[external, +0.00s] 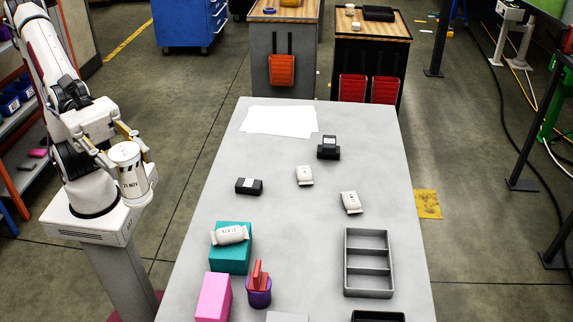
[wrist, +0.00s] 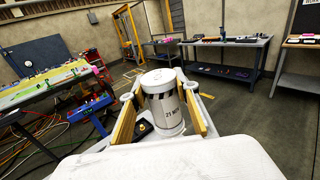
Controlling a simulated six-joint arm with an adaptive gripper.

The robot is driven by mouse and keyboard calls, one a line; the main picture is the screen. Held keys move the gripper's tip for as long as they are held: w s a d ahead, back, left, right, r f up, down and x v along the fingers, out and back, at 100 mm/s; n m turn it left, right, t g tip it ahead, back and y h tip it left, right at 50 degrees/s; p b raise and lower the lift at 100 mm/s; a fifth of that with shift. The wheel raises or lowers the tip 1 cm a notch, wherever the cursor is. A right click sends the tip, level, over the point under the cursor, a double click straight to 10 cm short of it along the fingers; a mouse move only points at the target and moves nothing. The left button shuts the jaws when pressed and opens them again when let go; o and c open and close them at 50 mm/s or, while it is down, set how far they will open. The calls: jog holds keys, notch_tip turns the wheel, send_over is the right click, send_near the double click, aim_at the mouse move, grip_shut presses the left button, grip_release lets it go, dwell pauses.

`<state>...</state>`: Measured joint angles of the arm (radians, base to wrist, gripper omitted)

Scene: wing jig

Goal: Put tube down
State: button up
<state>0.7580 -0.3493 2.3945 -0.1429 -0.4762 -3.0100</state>
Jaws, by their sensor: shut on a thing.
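A white cylindrical tube (external: 131,182) with dark printed text and a black-and-white striped band is held upright by my gripper (external: 127,150). My gripper is shut around the tube, with one tan finger on each side. The tube is in the air left of the grey table (external: 330,215), above my base and clear of the tabletop. In the wrist view the tube (wrist: 165,115) stands between the two finger pads, its lid facing up.
The table holds a teal box (external: 231,262) with a white packet on it, a pink box (external: 213,298), a purple cup (external: 258,292), a grey tray (external: 368,264), white packets (external: 304,175), black boxes (external: 249,186) and white paper (external: 279,120). The table's middle has free room.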

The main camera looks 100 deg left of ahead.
jog(key=w+a+f+n+t+y, duration=0.1)
jog(key=w+a+f+n+y, duration=0.25)
jog(key=w+a+f, duration=0.4)
jog(key=w+a+f+n+t+y, duration=0.2)
jog(key=w+a+f+y, duration=0.3)
jog(key=w+f, duration=0.6)
jog(key=w+a+f+n+t+y, duration=0.1)
jog(key=w+a+f+n+y, duration=0.4)
jog(key=w, duration=0.8)
jog(key=w+a+f+n+g+y, duration=0.25)
jog(key=a+f+y, duration=0.35)
jog(key=a, duration=0.6)
jog(key=w+a+f+n+g+y, duration=0.2)
jog(key=a+f+n+y, duration=0.15)
jog(key=a+f, duration=0.6)
jog(key=s+a+r+n+g+y, duration=0.2)
jog(key=a+g, duration=0.1)
jog(key=a, duration=0.2)
jog(key=s+a+r+n+g+y, duration=0.2)
jog(key=s+a+n+g+y, duration=0.1)
jog(key=a, duration=0.2)
jog(key=shift+s+a, duration=0.25)
jog(key=shift+a, duration=0.05)
jog(key=shift+f, duration=0.15)
